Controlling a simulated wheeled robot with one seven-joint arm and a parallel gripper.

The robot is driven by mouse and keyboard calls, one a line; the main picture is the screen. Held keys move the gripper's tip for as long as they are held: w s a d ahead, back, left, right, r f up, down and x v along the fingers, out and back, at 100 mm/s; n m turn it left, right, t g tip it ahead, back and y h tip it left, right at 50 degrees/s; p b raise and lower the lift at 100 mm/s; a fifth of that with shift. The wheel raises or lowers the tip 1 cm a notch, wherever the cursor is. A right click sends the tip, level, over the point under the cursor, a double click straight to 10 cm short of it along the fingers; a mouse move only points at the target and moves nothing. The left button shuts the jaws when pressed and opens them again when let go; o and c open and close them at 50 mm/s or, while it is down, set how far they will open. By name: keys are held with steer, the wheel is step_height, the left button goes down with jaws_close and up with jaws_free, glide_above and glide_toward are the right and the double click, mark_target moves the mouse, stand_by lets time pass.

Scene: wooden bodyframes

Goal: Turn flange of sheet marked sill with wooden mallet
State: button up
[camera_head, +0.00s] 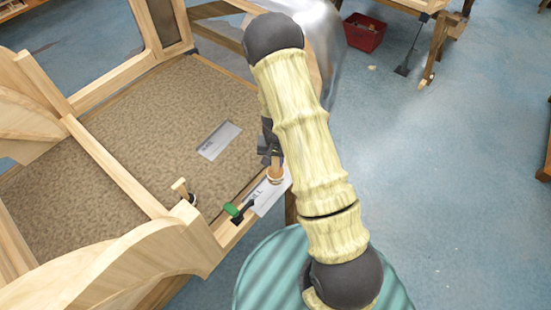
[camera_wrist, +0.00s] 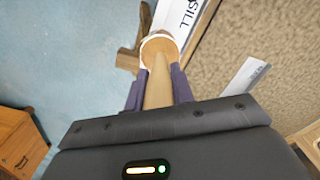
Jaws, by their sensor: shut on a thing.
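My gripper (camera_head: 270,152) is shut on the handle of the wooden mallet (camera_head: 275,174), just above the rail at the frame's edge. In the wrist view my gripper (camera_wrist: 158,90) has its dark fingers on both sides of the pale handle, and the mallet's round, light-ringed head (camera_wrist: 160,46) points away from me. The sheet marked sill (camera_head: 264,198) is a pale metal strip on the rail, partly hidden by the mallet head. In the wrist view the sheet (camera_wrist: 185,18) shows its lettering beyond the head. I cannot tell whether head and sheet touch.
A green-handled clamp (camera_head: 236,210) sits at the sheet's near end. Another labelled sheet (camera_head: 219,141) lies on the brown floor panel (camera_head: 150,120). A short wooden-handled tool (camera_head: 183,190) stands left. Curved wooden frames surround the panel. A red crate (camera_head: 364,33) stands behind on open blue floor.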

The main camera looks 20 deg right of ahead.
steer(key=shift+f+b, duration=0.5)
steer(key=shift+f, duration=0.5)
step_height(320, 180, down, 9)
steer(key=b, duration=0.7)
jaws_close()
step_height(320, 180, up, 9)
steer(key=p, duration=0.6)
steer(key=shift+f, duration=0.15)
